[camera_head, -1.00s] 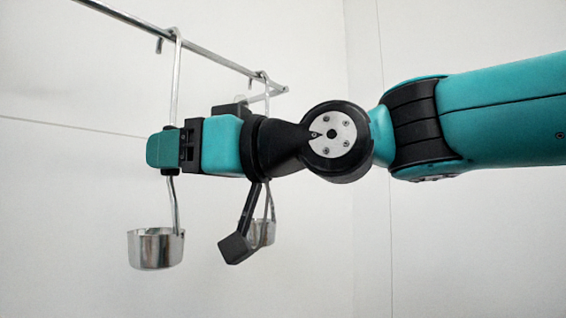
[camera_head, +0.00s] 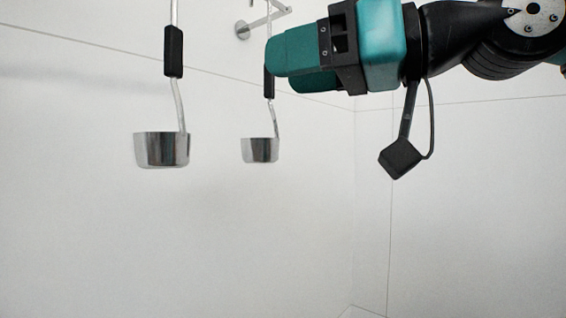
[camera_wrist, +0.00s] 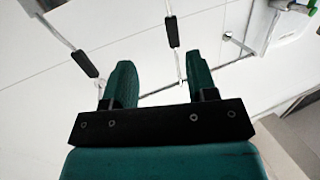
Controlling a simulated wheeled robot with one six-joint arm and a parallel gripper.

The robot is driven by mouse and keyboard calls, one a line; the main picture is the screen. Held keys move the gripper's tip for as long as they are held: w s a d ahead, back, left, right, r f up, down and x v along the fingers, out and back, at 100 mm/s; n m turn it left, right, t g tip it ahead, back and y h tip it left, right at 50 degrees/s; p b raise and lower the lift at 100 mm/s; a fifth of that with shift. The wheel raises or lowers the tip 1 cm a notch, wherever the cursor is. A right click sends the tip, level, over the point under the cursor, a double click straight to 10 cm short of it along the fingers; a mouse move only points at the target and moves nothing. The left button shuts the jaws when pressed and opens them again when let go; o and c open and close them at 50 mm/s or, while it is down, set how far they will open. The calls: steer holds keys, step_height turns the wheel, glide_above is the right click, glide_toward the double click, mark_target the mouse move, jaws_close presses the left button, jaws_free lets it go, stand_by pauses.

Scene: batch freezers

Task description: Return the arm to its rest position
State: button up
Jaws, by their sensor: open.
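My gripper (camera_head: 283,68) is open and empty at the upper right of the head view, its teal fingers pointing left. In the wrist view the fingers (camera_wrist: 160,72) stand apart with no object clamped. A steel ladle (camera_head: 162,150) with a black grip hangs at the left, clear of my gripper. A second ladle (camera_head: 260,150) hangs right of it; its black grip is partly covered by my fingertips in the head view. In the wrist view its grip (camera_wrist: 172,31) shows beyond the fingers, and the first ladle's grip (camera_wrist: 86,63) is at the left.
A wall-mounted bracket (camera_head: 243,29) shows at the top of the head view. White walls meet in a corner at the right. The space below the ladles and my gripper looks clear.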

step_height(320, 180, down, 11)
steer(key=w+d+m+h, duration=0.1)
steer(key=d+m+h, duration=0.1)
steer(key=h, duration=0.2)
steer(key=s+d+f+m+g+h, duration=0.1)
steer(key=s+d+f+g+h, duration=0.1)
steer(key=f, duration=0.6)
steer(key=s+d+f+m+g+h, duration=0.1)
steer(key=s+d+f+g+h, duration=0.1)
steer(key=s+d+f, duration=0.3)
steer(key=s+d+f+m+g+h, duration=0.2)
steer(key=s+d+f+h, duration=0.1)
steer(key=f, duration=0.8)
steer(key=shift+s+d+f+h, duration=0.4)
